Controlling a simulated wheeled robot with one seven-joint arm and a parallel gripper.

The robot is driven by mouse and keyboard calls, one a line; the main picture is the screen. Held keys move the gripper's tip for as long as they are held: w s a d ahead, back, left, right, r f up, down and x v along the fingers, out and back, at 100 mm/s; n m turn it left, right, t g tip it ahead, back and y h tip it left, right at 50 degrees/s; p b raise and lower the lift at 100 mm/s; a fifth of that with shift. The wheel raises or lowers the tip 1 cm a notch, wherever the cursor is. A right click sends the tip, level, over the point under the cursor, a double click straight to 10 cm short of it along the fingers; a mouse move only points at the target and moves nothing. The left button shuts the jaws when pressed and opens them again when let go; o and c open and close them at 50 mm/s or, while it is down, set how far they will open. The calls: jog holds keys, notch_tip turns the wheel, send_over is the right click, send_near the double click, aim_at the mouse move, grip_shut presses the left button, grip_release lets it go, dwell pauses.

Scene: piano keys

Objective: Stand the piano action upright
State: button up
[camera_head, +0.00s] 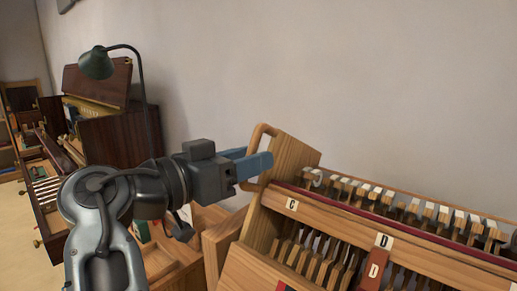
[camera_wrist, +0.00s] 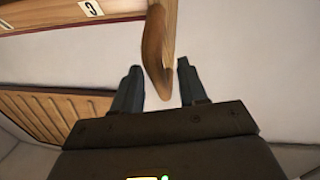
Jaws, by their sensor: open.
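The piano action (camera_head: 345,218) is a wooden frame with a row of pale-topped hammers, a dark red strip and letter tags C and D. It fills the lower right of the head view, its long rail sloping down to the right; I cannot tell how far it leans. A looped wooden handle (camera_head: 264,128) stands on its left end block. My gripper (camera_head: 257,163), with blue fingers, is at this handle. In the wrist view, the handle (camera_wrist: 155,50) lies between the two open fingers (camera_wrist: 158,67), with gaps visible on both sides.
A dark wooden cabinet (camera_head: 122,143) with a green lamp (camera_head: 97,63) stands at the back left. A bench with drawers and light keys (camera_head: 46,190) is at the left. A plain wall (camera_head: 350,80) is behind. Space above the action is clear.

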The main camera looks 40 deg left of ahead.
jog(key=shift+x, duration=1.1)
grip_shut()
jog(key=shift+d, duration=0.1)
